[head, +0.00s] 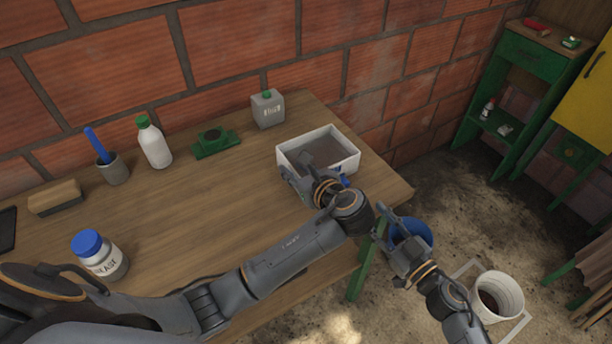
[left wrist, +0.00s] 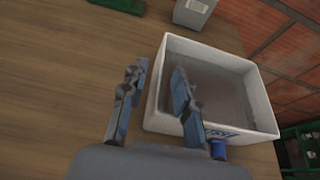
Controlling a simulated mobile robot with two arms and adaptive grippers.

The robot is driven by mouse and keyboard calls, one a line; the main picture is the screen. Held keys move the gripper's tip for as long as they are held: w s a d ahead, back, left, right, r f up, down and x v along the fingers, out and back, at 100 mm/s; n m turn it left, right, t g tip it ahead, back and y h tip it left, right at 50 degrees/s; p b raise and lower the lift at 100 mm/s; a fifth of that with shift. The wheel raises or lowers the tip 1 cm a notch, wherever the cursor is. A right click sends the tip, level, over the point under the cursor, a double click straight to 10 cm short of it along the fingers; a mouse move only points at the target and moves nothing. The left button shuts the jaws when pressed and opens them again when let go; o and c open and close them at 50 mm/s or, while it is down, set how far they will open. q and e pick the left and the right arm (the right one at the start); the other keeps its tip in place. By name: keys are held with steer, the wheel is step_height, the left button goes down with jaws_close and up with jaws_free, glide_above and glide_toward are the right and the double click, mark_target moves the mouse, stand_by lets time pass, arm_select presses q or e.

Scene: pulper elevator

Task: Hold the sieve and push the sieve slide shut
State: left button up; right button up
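A white rectangular box with a grey-brown inner floor (head: 289,155), which may be the sieve, sits on the table near its right end. In the left wrist view this box (left wrist: 265,112) shows its rim and a blue marking on its near wall. My left gripper (head: 292,176) is at the box's near left corner. In the left wrist view the left gripper (left wrist: 158,76) is open, its fingers apart on either side of the left wall in the picture. A small blue part (left wrist: 217,148) shows at the near wall. I cannot make out the slide. My right gripper (head: 397,250) is beyond the table's right edge, its fingers unclear.
A blue round object (head: 411,231) is behind my right gripper. A white bucket (head: 497,296) stands on the floor.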

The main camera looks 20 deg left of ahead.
arm_select(q)
steer(key=shift+x, duration=1)
jaws_close()
stand_by(0.4)
